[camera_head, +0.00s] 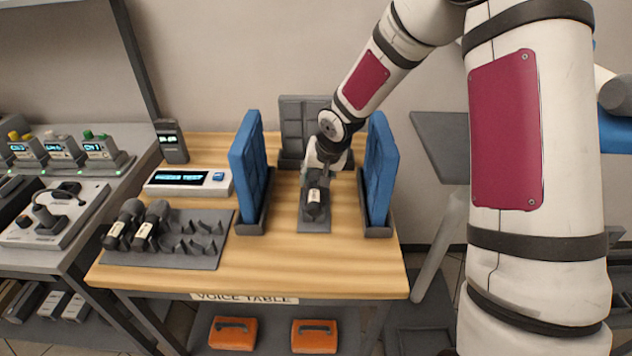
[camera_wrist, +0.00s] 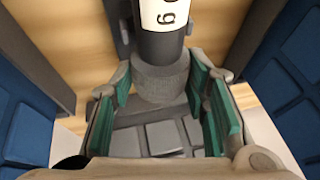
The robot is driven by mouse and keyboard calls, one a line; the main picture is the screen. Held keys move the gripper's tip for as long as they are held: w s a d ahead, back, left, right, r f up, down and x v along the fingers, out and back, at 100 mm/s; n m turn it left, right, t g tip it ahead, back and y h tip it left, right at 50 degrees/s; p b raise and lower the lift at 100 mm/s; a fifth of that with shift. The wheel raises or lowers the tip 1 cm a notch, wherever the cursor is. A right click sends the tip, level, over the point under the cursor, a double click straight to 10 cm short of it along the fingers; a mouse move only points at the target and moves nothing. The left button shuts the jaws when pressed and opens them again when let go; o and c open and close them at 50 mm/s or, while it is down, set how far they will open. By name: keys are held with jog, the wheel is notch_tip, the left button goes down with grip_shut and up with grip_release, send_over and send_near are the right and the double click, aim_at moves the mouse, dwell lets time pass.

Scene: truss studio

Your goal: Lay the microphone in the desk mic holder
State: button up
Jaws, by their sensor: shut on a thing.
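The microphone (camera_head: 315,196) is dark with a white label, between the two blue panels. In the wrist view its label and dark body (camera_wrist: 163,35) are at the top, with a grey ribbed section below. My gripper (camera_head: 318,172) reaches down from behind and is shut on the microphone; the green finger pads (camera_wrist: 165,95) stand on either side of the ribbed part. The grey desk mic holder (camera_head: 314,226) is beneath the microphone on the wooden table. I cannot tell whether the microphone touches it.
Blue panels in grey feet stand close at left (camera_head: 250,165) and right (camera_head: 379,170) of the holder; a grey panel (camera_head: 303,112) stands behind. A grey rack (camera_head: 195,238) with two other microphones lies left, near a display box (camera_head: 188,181). The table's front strip is clear.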

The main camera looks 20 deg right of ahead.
jog(key=shift+f, duration=0.7)
jog(key=shift+f, duration=0.1)
jog(key=o, duration=1.2)
jog(key=shift+f, duration=0.1)
jog(key=p+v, duration=0.3)
jog(key=v, duration=0.9)
jog(key=shift+r+p, duration=0.25)
jog(key=shift+p, duration=0.1)
